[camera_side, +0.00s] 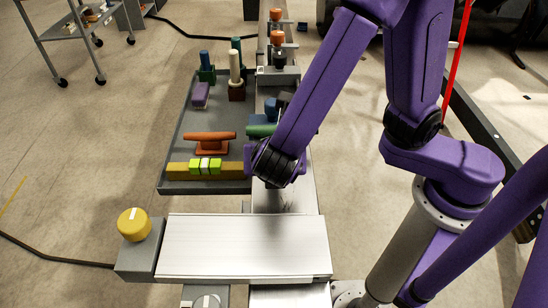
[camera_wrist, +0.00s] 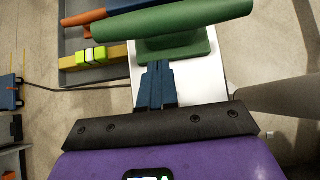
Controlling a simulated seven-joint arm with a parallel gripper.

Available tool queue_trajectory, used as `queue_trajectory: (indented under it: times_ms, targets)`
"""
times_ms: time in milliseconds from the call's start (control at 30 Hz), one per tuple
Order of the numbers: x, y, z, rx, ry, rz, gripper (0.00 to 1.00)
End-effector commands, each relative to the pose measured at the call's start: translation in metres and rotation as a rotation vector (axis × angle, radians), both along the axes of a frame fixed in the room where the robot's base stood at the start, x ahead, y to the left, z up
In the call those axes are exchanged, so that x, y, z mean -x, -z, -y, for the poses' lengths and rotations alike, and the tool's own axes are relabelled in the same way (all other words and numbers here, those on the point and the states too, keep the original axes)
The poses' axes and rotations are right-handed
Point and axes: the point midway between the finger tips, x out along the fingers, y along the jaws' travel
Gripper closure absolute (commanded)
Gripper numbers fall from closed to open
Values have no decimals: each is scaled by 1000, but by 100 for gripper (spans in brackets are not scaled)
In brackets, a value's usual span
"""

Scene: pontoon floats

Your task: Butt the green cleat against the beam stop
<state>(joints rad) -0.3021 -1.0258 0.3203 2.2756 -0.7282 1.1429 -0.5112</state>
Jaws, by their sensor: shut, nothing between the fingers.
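In the side view the green cleat (camera_side: 260,131) is partly hidden behind my arm. My gripper (camera_wrist: 156,68) is shut and empty, its dark blue fingers together at the near edge of the cleat's base; I cannot tell whether they touch it. A yellow beam with lime bands (camera_side: 178,168), possibly the beam stop, lies across the tray's near end. The beam (camera_wrist: 116,52) is left of my fingers in the wrist view.
A grey tray (camera_side: 171,152) holds an orange cleat (camera_side: 211,147), a purple block (camera_side: 200,95) and several posts. A yellow knob (camera_side: 134,224) on a grey box stands at the near left. The pale near plate (camera_side: 240,248) is clear.

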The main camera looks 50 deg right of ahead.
Motion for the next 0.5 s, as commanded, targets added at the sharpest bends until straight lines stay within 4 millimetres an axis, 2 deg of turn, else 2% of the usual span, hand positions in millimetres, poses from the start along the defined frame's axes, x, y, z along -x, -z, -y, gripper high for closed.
queue_trajectory:
  times_ms: [267,500]
  targets:
    - [-12,0,12,0,4,1,100]
    - [-12,0,12,0,1,1,100]
